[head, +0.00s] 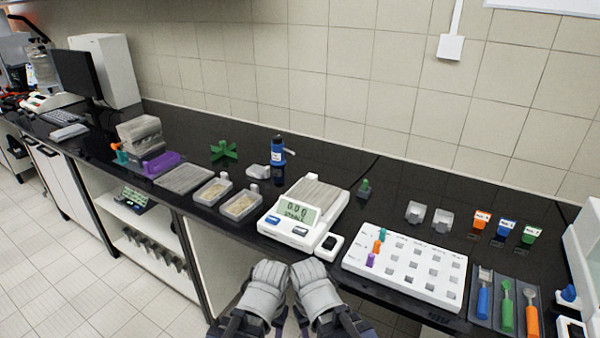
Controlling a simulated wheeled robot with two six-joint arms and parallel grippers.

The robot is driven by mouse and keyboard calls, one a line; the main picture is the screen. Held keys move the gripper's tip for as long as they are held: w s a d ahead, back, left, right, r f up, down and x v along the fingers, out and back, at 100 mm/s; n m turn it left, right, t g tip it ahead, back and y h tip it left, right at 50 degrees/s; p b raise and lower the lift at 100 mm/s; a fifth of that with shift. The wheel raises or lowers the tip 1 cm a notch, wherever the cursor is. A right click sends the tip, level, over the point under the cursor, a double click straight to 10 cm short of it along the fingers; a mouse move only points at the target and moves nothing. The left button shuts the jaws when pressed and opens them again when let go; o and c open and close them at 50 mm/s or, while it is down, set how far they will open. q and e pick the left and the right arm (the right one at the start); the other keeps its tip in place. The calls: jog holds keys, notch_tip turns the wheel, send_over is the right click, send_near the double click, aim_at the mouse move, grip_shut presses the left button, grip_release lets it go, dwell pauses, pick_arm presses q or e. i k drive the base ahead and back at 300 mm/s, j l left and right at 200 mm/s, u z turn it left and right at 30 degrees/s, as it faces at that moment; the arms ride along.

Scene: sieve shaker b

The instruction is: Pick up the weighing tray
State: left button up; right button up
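Two small pale, translucent trays, a left one (415,211) and a right one (442,220), stand side by side on the black counter behind the white rack. They look like weighing trays, but I cannot tell which one is named. A white balance (290,232) reads 0.0, with a ribbed grey plate on it. My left gripper (270,268) and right gripper (308,268) are close together before the counter's front edge, below the balance and apart from both trays. I see their grey backs; the finger gaps are hidden.
A white rack (380,277) with square holes and coloured pegs stands right of the balance. Shallow trays with tan contents (240,205) lie to its left. Orange, blue and green labelled containers (507,228) and a dark tray of coloured-handled scoops (493,302) are at right.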

aim_at(256, 171)
jog(key=j+z, duration=0.2)
jog(key=z, duration=0.25)
jog(key=i+j+z, duration=0.1)
jog(key=j+z, duration=0.15)
jog(key=z, duration=0.2)
jog(key=j+z, duration=0.25)
jog(key=z, duration=0.25)
jog(key=j+z, duration=0.2)
jog(key=z, duration=0.25)
jog(key=k+j+z, duration=0.3)
jog(key=j, duration=0.4)
jog(key=k+j+z, duration=0.3)
jog(key=k+j, duration=0.15)
jog(key=j, duration=0.2)
jog(key=k+j+z, duration=0.3)
jog(key=k+j, duration=0.15)
jog(key=j, duration=0.1)
